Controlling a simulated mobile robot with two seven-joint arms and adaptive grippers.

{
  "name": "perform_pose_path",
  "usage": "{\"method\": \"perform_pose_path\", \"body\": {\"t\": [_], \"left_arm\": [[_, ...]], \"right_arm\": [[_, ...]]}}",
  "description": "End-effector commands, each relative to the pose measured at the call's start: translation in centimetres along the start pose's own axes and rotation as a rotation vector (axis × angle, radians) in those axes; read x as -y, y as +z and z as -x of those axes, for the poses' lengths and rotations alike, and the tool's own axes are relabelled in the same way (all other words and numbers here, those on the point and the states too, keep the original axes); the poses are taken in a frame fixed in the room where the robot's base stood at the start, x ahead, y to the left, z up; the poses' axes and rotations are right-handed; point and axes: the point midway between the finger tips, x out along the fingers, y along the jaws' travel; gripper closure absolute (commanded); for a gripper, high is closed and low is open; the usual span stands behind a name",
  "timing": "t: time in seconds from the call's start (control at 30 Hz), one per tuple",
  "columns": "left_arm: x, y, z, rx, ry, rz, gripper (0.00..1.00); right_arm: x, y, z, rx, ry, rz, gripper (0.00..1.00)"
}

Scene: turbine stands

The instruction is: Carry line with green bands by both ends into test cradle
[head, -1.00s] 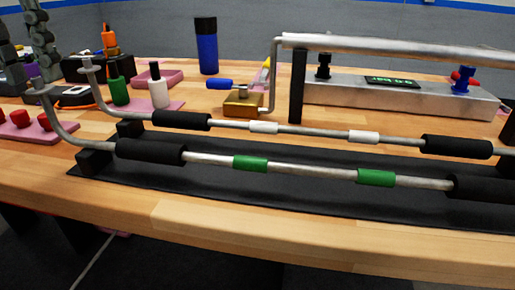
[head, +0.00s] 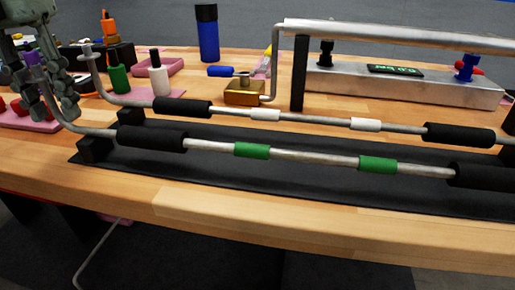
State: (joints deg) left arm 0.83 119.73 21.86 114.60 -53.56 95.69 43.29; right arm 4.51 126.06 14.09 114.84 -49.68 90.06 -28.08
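The line with green bands (head: 310,157) is a thin metal pipe with two green bands and thick black sleeves. It lies along the front of a black mat (head: 285,190), resting on a black block at its left end. Its left end bends up and back; its right end runs out of view. My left gripper (head: 56,112) is at the upper left, fingers pointing down, open around or just in front of that bent end; I cannot tell whether it touches. My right gripper is not in view. I cannot tell which fixture is the test cradle.
A similar line with white bands (head: 315,120) lies just behind. Farther back are a metal block with a display (head: 405,83), a raised pipe (head: 400,32) on a black post (head: 299,75), a brass block (head: 244,93) and a blue bottle (head: 207,35). The wooden front edge (head: 240,210) is clear.

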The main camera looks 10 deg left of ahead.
Motion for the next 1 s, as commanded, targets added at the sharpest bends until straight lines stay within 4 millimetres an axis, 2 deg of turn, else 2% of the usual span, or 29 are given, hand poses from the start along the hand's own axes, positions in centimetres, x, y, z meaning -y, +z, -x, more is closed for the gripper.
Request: {"method": "perform_pose_path", "body": {"t": [0.37, 0.63, 1.0], "left_arm": [[0.01, 0.0, -0.6, 0.0, 0.0, 0.0, 0.66], [-0.01, 0.0, -0.58, 0.0, 0.001, 0.0, 0.98], [-0.03, 0.0, -0.55, 0.0, 0.001, 0.001, 1.0]], "right_arm": [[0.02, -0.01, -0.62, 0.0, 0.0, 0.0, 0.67], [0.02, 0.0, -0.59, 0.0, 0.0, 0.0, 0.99], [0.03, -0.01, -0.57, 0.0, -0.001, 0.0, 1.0]]}}
